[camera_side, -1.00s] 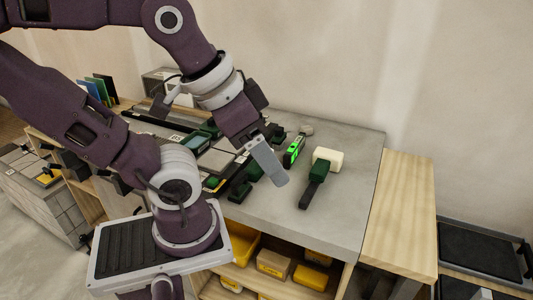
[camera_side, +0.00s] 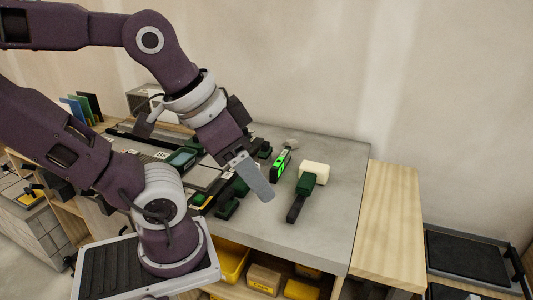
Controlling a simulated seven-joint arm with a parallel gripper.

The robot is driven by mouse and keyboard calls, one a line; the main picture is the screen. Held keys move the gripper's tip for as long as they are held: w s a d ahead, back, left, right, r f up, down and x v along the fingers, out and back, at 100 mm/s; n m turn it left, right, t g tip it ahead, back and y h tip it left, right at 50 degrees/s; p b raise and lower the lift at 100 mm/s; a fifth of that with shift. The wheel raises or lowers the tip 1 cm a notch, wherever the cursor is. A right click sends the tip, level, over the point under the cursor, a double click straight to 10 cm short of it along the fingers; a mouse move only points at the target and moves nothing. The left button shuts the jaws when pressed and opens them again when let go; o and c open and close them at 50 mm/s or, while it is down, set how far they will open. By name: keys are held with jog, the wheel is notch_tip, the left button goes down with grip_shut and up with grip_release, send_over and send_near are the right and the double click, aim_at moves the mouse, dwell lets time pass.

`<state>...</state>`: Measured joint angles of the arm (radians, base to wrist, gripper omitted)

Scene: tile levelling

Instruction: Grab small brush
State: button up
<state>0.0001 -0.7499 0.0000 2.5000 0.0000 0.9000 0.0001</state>
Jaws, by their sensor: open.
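A brush-like tool with a cream head (camera_side: 315,170), a green middle and a dark handle (camera_side: 295,208) lies on the grey bench top, right of the other tools. It looks like the small brush, but I cannot be sure at this size. My gripper (camera_side: 259,182) hangs over the bench to the left of this tool, apart from it, pointing down and right. It is open with nothing seen in it. One flat grey finger shows side-on; the other is hidden behind it or by the angle.
A tool with a bright green face (camera_side: 281,164) stands between my gripper and the brush-like tool. Dark green tools (camera_side: 228,208) and flat tiles (camera_side: 203,177) crowd the left. Yellow bins (camera_side: 232,262) sit below. The bench's right side (camera_side: 340,205) is clear.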

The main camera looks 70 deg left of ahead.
jog(key=shift+c, duration=0.4)
jog(key=c, duration=0.3)
jog(key=w+a+f+m+y, duration=0.1)
jog(key=w+a+f+m, duration=0.15)
jog(key=w+a, duration=0.65)
jog(key=m+t+y, duration=0.3)
jog(key=m+y, duration=0.5)
jog(key=m, duration=1.6)
send_near(265, 143)
jog(key=x, duration=0.3)
jog(key=shift+m, duration=0.25)
jog(key=x, duration=0.7)
jog(key=shift+f, duration=0.15)
